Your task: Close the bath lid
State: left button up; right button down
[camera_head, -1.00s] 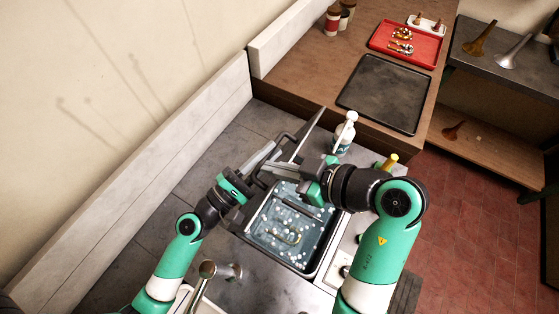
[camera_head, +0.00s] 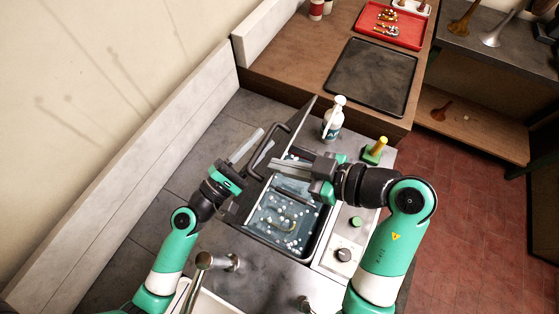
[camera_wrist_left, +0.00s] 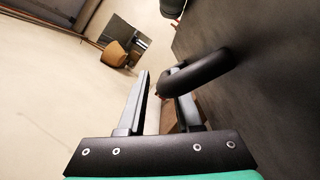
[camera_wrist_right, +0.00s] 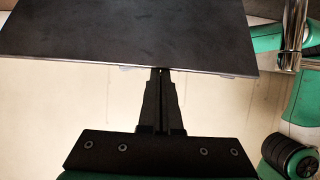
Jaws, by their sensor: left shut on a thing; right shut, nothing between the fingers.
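The bath (camera_head: 312,246) is a dark-rimmed basin of bluish liquid with white bubbles and a curved brass-coloured piece in it. Its dark flat lid (camera_head: 302,124) stands raised along the far left side, steeply tilted and nearly edge-on. A dark loop handle (camera_head: 264,152) sticks out from the lid's left face. My left gripper (camera_head: 254,146) is shut on this handle (camera_wrist_left: 208,70), beside the lid plate (camera_wrist_left: 270,85). My right gripper (camera_head: 283,167) is shut and empty over the far part of the bath. In the right wrist view its tips (camera_wrist_right: 160,72) are at the lid's edge (camera_wrist_right: 130,35); contact is unclear.
A white pump bottle (camera_head: 332,120) stands just right of the lid. A green block with a yellow handle (camera_head: 376,147) and a control panel with a knob (camera_head: 344,255) are on the right. A metal tap (camera_head: 212,261) stands in front. The dark tray (camera_head: 372,78) is farther back.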

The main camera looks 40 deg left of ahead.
pick_arm(q)
jog(key=o, duration=0.3)
jog(key=shift+a+r, duration=0.1)
jog(key=shift+a, duration=0.05)
pick_arm(e)
jog(key=shift+f, duration=0.3)
